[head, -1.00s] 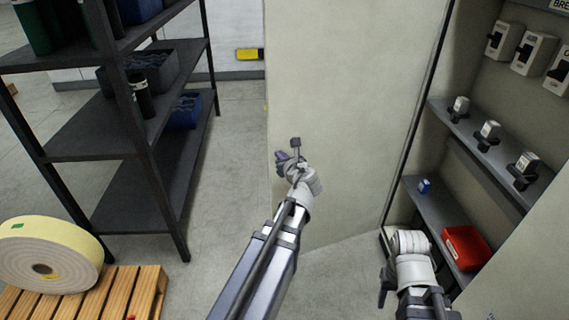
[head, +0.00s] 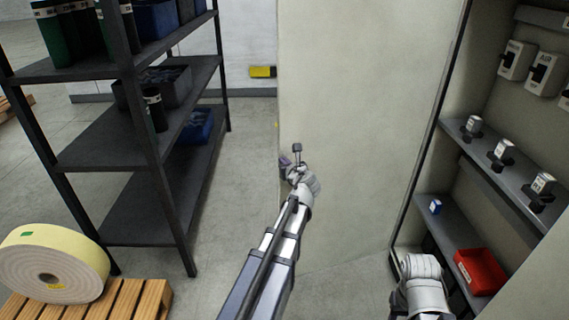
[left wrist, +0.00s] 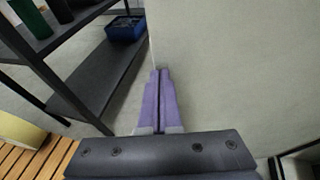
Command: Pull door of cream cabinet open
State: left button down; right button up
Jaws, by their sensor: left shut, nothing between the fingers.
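The cream cabinet's door (head: 350,120) stands swung wide open to the left, its broad plain face filling the middle of the head view. The cabinet's inside (head: 475,205) shows at the right. My left gripper (head: 290,162) is at the door's left edge, low on it. In the left wrist view its purple fingers (left wrist: 160,100) are shut together with nothing between them, beside the door's edge (left wrist: 220,70). I cannot tell whether they touch the door. My right arm shows at the bottom right in front of the cabinet; its fingers are not in view.
Inside the cabinet are shelves with several small switch-like units (head: 502,152), a red bin (head: 480,270) and a small blue item (head: 435,206). A dark shelving rack (head: 125,150) stands left. Floor between rack and door is clear.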

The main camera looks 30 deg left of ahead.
pick_arm(q)
jog(key=w+a, duration=1.1)
jog(key=w, duration=0.1)
jog(key=shift+a, duration=0.25)
jog(key=shift+s, duration=0.1)
jog(key=s+d+r+p, duration=0.1)
jog(key=s+d, duration=0.2)
jog(key=s, duration=0.3)
jog(key=s+d+r+p, duration=0.2)
jog(key=s+d, duration=0.1)
jog(key=s, duration=0.3)
